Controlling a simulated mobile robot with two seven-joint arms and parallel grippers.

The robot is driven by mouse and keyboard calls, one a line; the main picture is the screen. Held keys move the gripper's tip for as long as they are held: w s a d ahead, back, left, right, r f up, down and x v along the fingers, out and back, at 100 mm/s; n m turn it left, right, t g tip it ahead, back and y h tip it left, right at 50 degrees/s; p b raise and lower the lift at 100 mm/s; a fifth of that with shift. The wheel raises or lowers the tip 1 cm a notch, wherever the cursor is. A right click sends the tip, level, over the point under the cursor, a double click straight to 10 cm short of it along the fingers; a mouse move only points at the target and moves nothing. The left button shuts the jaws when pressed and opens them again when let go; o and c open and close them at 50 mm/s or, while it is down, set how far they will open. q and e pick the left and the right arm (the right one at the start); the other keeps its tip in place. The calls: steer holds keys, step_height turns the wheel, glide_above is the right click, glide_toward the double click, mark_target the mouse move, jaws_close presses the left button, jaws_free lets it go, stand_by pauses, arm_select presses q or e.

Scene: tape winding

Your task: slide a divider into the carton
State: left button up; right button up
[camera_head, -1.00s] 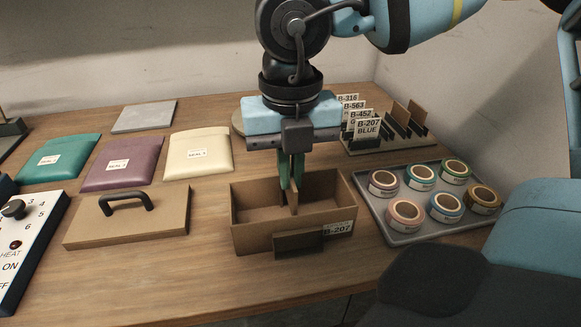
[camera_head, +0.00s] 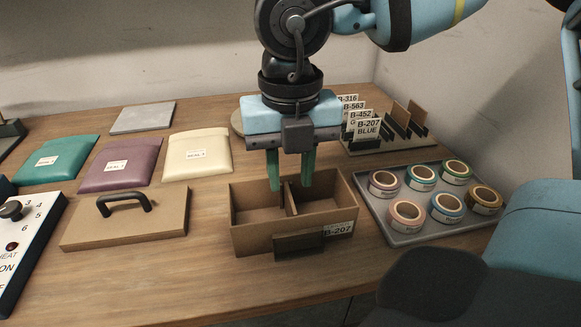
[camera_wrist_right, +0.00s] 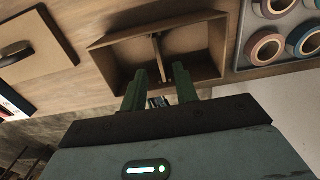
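The brown carton (camera_head: 262,241), with a B-207 label on its front right, stands open on the table. A thin brown divider (camera_head: 290,199) stands upright inside it, running front to back and splitting it into a left and a right compartment. My right gripper (camera_head: 290,186) is open above the carton, its green fingers apart on either side of the divider and not touching it. In the right wrist view the divider (camera_wrist_right: 158,50) shows between the open fingertips (camera_wrist_right: 160,80), with the carton (camera_wrist_right: 118,38) around it. My left gripper is out of view.
A rack (camera_head: 385,143) with slots, brown dividers (camera_head: 415,116) and label cards stands behind right. A grey tray (camera_head: 405,237) of tape rolls is close right of the carton. A handled brown board (camera_head: 125,228) lies left, with coloured pouches (camera_head: 120,163) behind.

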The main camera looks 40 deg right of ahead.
mark_target(291, 197)
step_height(291, 197, up, 8)
steer(key=shift+p, duration=0.4)
stand_by(0.3)
stand_by(0.7)
